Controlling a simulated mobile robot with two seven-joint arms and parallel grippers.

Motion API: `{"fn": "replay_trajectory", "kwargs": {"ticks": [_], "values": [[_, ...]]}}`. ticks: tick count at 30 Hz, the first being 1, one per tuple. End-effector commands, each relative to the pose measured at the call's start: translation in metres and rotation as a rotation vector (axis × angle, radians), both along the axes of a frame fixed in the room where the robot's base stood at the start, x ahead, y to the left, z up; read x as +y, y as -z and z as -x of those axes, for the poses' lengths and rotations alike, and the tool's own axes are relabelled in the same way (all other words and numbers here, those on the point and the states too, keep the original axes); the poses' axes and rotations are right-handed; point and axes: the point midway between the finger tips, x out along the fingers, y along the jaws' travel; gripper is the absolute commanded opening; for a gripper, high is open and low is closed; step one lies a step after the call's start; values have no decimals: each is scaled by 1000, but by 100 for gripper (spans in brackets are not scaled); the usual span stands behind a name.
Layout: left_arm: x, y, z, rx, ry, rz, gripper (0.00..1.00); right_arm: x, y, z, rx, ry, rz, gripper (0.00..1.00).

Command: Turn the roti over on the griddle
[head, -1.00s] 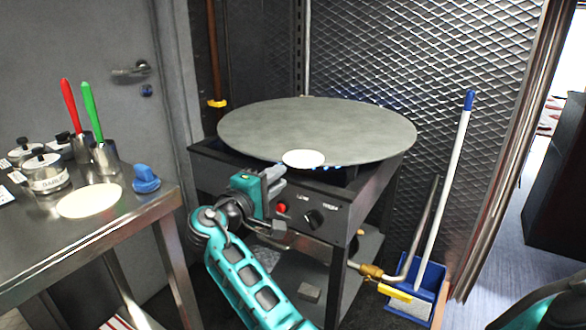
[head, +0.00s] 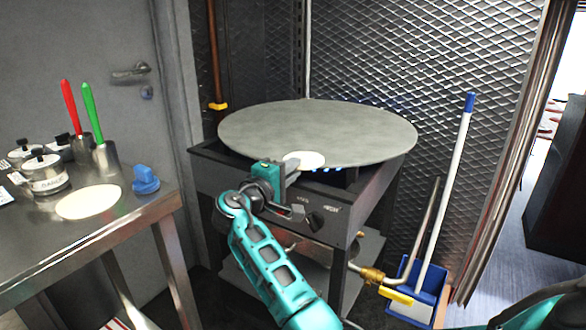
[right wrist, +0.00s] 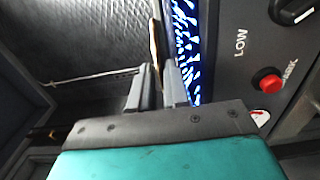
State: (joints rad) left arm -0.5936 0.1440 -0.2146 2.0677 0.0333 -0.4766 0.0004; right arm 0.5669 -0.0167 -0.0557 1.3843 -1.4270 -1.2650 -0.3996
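The griddle (head: 330,125) is a large grey round plate on a dark stove. A pale roti (head: 310,160) lies flat at its front edge and seems to overhang it slightly. My right gripper (head: 291,172) is at the roti's near left side, its fingertips overlapping it in the head view. In the right wrist view my right gripper's two fingers (right wrist: 156,88) stand apart, with the roti's thin edge (right wrist: 155,42) seen edge-on in line with the gap. I cannot tell whether they touch it. My left gripper is not in view.
Blue burner flames (right wrist: 188,45) show under the plate. The stove front has a black knob (head: 315,219) and a red button (right wrist: 267,80). A steel table (head: 120,222) at left bears another pale disc (head: 88,202) and several containers.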

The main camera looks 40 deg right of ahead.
Motion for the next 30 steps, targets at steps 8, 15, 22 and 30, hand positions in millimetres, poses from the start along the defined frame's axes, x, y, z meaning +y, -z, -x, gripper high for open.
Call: {"fn": "replay_trajectory", "kwargs": {"ticks": [8, 15, 22, 30], "values": [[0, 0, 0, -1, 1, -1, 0, 0, 0, 0, 0, 0, 0, 2], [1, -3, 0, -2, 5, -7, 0, 0, -3, 0, 0, 0, 1, 0], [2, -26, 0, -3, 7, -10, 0, 0, -29, 0, 0, 0, 0, 0], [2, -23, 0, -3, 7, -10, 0, 2, -26, 1, 0, -1, 0, 0]]}}
